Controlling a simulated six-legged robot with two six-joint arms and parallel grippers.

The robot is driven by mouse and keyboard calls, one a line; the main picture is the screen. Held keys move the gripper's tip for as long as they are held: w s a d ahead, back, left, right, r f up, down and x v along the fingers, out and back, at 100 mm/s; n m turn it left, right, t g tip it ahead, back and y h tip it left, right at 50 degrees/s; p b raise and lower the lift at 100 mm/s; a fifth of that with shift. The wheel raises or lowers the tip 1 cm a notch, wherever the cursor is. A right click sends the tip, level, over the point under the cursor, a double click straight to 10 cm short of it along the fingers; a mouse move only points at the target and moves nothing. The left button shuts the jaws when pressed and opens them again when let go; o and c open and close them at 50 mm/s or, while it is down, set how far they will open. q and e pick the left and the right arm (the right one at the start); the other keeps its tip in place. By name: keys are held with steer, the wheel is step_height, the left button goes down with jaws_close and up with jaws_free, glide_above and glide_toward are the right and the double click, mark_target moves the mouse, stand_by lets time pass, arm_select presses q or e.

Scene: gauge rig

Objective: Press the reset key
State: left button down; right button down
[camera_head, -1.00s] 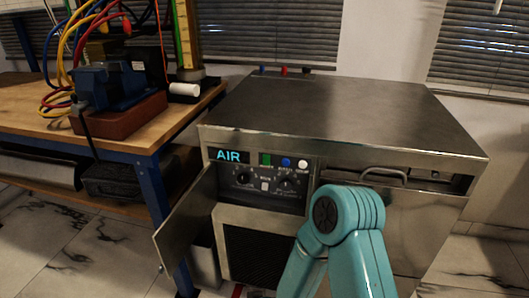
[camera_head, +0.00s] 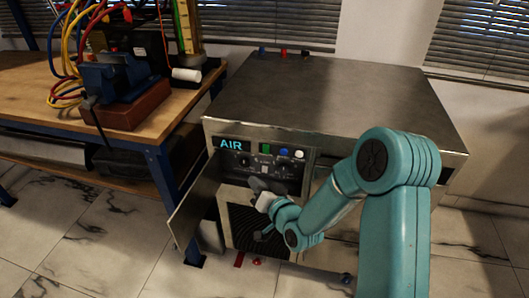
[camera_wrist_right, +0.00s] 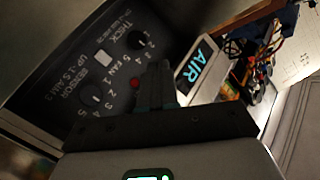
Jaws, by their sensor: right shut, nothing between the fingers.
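The metal cabinet's control panel (camera_head: 276,163) shows in the head view behind an open door. Its top row has a green key (camera_head: 265,148), a blue key (camera_head: 284,151) and a white key (camera_head: 300,154); their labels are too small to read, so I cannot tell which is reset. My right gripper (camera_head: 257,186) is shut and empty, in front of the panel's lower part and below the keys. In the right wrist view the shut fingers (camera_wrist_right: 160,82) point at the panel, between the dials (camera_wrist_right: 92,94) and the lit AIR display (camera_wrist_right: 201,66). My left gripper is out of view.
The open door (camera_head: 195,208) stands out at the panel's left. A dark ribbed grille (camera_head: 250,226) lies below the panel. A wooden workbench (camera_head: 190,100) with a blue vise (camera_head: 118,75) stands at the left. The cabinet top (camera_head: 330,95) is mostly clear.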

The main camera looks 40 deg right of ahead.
steer(key=shift+w+d+p, duration=0.25)
steer(key=shift+w+d, duration=1.2)
steer(key=shift+d, duration=0.25)
steer(key=shift+w+d+p, duration=0.25)
steer(key=shift+w+d, duration=1.15)
steer(key=shift+d, duration=0.25)
